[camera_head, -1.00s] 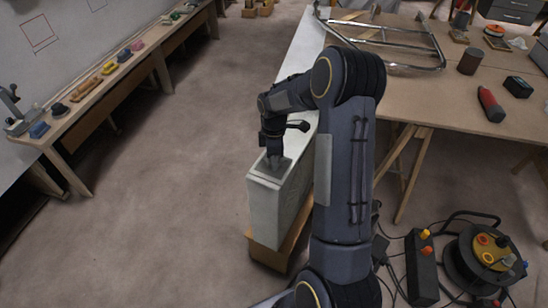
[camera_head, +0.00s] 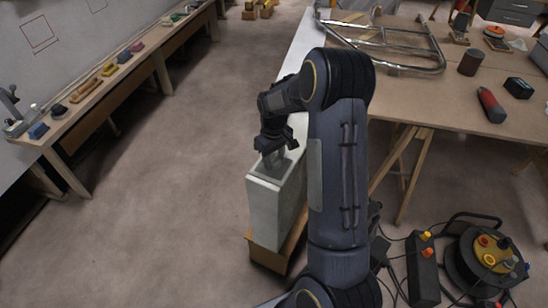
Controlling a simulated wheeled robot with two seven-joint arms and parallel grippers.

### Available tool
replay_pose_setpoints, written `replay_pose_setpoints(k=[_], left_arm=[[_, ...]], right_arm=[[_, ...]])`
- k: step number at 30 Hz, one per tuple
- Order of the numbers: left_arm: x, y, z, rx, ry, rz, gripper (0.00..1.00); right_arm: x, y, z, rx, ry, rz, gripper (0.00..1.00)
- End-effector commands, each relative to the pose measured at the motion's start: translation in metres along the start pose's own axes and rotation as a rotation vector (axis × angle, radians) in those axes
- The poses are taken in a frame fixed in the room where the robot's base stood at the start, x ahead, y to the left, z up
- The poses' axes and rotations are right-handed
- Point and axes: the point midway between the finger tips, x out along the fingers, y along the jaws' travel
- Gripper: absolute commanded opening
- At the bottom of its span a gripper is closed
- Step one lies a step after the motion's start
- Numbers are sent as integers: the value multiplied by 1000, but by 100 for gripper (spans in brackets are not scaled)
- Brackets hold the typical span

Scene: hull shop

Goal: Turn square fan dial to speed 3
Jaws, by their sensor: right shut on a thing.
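The square fan (camera_head: 264,211) is a pale, narrow, box-shaped unit standing on a wooden block in the middle of the view. Its top has a grey recessed panel (camera_head: 260,171) at the near end. My right gripper (camera_head: 274,160) points down onto this panel and is shut on the dial there. The dial itself is mostly hidden by the fingers, so its setting cannot be read. My right arm covers part of the fan's right side. My left gripper is not in view.
A cable reel (camera_head: 485,258) and power strip (camera_head: 424,270) lie on the floor at lower right. A long bench (camera_head: 60,131) runs along the left wall. Open floor lies between.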

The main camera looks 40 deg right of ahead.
Motion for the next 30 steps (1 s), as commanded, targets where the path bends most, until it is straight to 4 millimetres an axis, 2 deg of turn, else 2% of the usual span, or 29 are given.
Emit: replay_pose_setpoints(k=[15, 30], left_arm=[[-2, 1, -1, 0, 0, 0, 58], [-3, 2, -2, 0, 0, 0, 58]], right_arm=[[-2, 0, -1, 410, 4, 1, 18], [-2, 1, -1, 542, 5, 0, 18]])
